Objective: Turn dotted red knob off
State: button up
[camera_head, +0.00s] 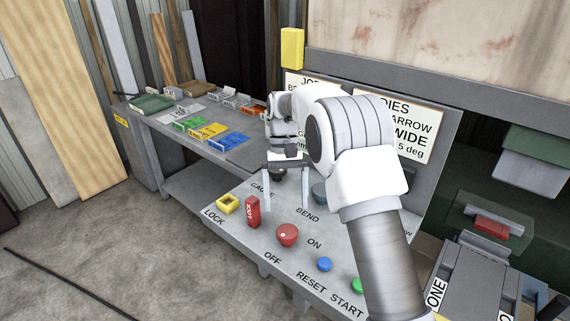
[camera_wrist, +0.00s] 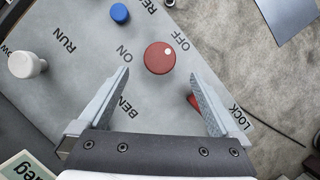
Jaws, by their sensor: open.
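The red knob (camera_head: 288,234) with a white dot stands on the grey panel between the labels ON and OFF. In the wrist view the red knob (camera_wrist: 159,58) lies ahead of the fingers, slightly beyond the gap between the tips, with its white dot at the upper right, towards the word OFF. My gripper (camera_head: 285,200) is open and empty above the panel, behind the knob in the head view. Its two fingers also show apart in the wrist view (camera_wrist: 160,78). Neither finger appears to touch the knob.
A red LOCK block (camera_head: 253,211) and a yellow holder (camera_head: 228,204) stand left of the knob. A blue button (camera_head: 324,264) and a green button (camera_head: 358,285) are to the right. A white knob (camera_wrist: 27,64) shows at RUN. A side table (camera_head: 185,112) holds coloured trays.

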jog(key=p+v, duration=0.1)
jog(key=v, duration=0.9)
jog(key=shift+w, duration=0.1)
jog(key=shift+r, duration=0.15)
jog(key=s+d+r+t, duration=0.5)
jog(key=s+d+r, duration=0.5)
jog(key=s+r, duration=0.3)
jog(key=s+d+f+t, duration=0.2)
jog(key=s+f, duration=0.1)
jog(key=s, duration=0.6)
jog(key=s+d+f+m+t, duration=0.1)
jog(key=s+d+f+t, duration=0.2)
jog(key=s, duration=0.7)
jog(key=shift+f, duration=0.4)
